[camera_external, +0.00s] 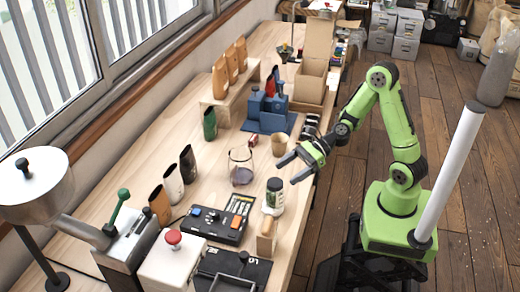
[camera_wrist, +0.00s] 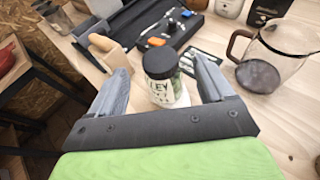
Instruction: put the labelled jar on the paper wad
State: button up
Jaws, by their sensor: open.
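The labelled jar (camera_external: 274,192) has a black lid and a pale label and stands upright near the front edge of the workbench. In the wrist view the jar (camera_wrist: 161,78) shows between my open fingers, with dark lettering on its label. My gripper (camera_external: 288,171) is open and empty, above and to the right of the jar in the external view, with a gap between them. A whitish patch (camera_external: 271,210) shows at the jar's foot; I cannot tell whether it is the paper wad or part of the jar. I make out no other paper wad.
A glass carafe (camera_external: 241,166) stands left of the jar, and a tan cup (camera_external: 279,145) behind it. Bare bench lies between carafe and jar.

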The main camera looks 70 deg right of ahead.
jog(key=s+d+r+n+g+h, duration=0.1)
jog(key=s+d+n+h, duration=0.2)
jog(key=s+n, duration=0.4)
jog(key=s+d+r+n+g+h, duration=0.1)
jog(key=s+d+r+n+h, duration=0.1)
jog(key=s+n, duration=0.5)
jog(key=s+d+r+n+g+h+b, duration=0.1)
jog(key=s+d+n+h, duration=0.4)
jog(key=n, duration=0.8)
jog(key=s+g, duration=0.1)
jog(key=s, duration=0.2)
jog(key=shift+d+r, duration=0.15)
jog(key=shift+d, duration=0.2)
jog(key=shift+w, duration=0.1)
